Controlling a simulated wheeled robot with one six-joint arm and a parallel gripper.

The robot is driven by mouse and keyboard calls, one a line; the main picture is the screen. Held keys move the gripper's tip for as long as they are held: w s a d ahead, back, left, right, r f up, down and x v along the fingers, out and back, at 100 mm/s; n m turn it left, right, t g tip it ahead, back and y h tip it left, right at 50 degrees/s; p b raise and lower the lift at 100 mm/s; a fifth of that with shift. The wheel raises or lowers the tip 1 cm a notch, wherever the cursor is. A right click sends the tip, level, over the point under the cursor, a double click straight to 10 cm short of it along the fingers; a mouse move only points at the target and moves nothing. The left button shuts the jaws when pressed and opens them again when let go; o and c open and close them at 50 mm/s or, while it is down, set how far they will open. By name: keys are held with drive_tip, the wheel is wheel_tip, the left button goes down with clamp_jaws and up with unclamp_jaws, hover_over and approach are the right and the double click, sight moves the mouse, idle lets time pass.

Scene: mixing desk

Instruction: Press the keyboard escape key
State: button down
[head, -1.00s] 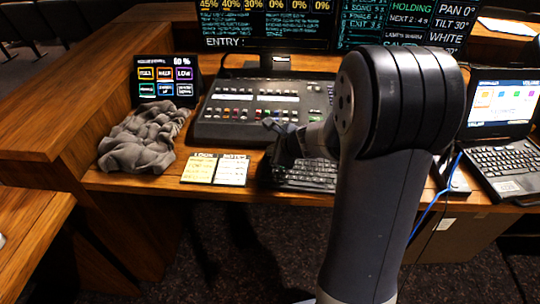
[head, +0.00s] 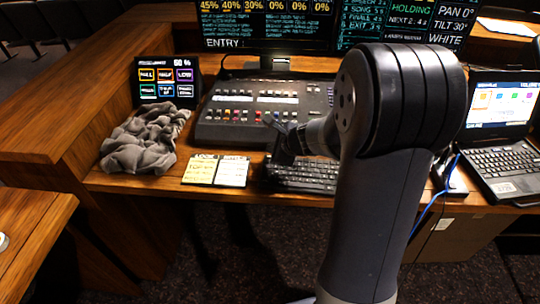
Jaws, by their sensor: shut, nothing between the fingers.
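The black keyboard (head: 308,178) lies on the wooden desk, in front of the mixing desk. Its left end, with the escape key's area, is hidden behind my gripper, so I cannot make out the escape key. My gripper (head: 271,174) is dark and shut with nothing in it. It points down at the keyboard's left end, just right of the paper cue sheets. I cannot tell whether its tips touch a key. My arm covers the right part of the keyboard.
The mixing desk (head: 262,110) stands behind the keyboard. Cue sheets (head: 217,170), a crumpled grey cloth (head: 140,143) and a small touch screen (head: 166,80) are at left. A laptop (head: 503,150) and a blue cable (head: 424,213) are at right. Monitors (head: 267,22) stand behind.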

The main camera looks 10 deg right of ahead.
drive_tip(key=shift+r+p, duration=2.2)
drive_tip(key=shift+r, duration=0.35)
drive_tip(key=shift+f, duration=0.1)
